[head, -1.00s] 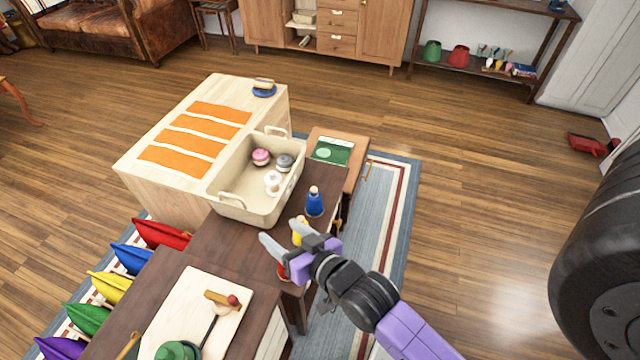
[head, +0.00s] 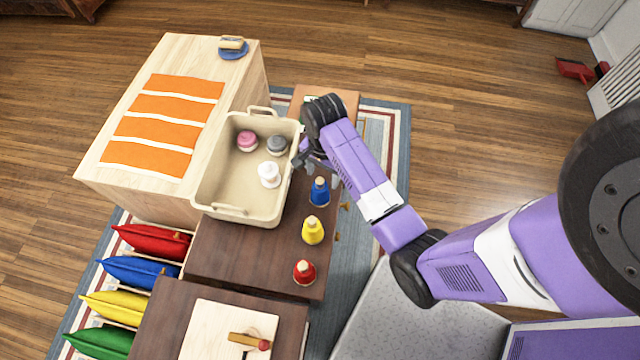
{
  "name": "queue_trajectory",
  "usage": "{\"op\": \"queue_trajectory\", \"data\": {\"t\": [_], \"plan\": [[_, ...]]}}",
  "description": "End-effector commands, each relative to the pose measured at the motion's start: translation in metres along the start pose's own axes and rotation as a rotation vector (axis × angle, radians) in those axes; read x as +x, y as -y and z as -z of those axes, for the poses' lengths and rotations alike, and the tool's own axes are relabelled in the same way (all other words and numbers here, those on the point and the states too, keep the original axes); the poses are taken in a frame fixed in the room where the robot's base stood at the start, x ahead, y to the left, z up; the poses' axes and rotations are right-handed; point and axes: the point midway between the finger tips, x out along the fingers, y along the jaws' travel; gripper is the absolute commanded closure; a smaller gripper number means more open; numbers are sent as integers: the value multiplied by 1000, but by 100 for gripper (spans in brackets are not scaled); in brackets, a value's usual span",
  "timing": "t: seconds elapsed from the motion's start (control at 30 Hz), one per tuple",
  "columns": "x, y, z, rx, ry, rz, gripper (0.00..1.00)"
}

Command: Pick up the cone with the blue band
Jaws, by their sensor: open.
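The cone with the blue band (head: 319,193) stands upright on the dark wooden cabinet top, to the right of the beige bin. Its lower part is blue and its tip is tan. A yellow cone (head: 313,231) and a red cone (head: 304,273) stand in a row nearer to me. My gripper (head: 317,169) is open and empty, pointing down just beyond the blue cone, by the bin's right rim. The fingers are small and partly hidden by my arm, so I cannot tell how high they are above the cone.
The beige bin (head: 207,185) holds pink, grey and white items close to my gripper's left. A light wooden block table (head: 95,178) with orange strips stands farther left. A cutting board (head: 205,335) lies at the front.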

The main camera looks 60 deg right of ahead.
Motion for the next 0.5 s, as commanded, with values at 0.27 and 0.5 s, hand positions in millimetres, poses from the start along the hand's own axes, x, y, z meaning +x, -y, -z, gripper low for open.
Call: {"op": "queue_trajectory", "data": {"t": [0.27,0.5], "plan": [[25,0,-1,14,1,-1,39],[53,6,-3,12,0,-1,39]]}}
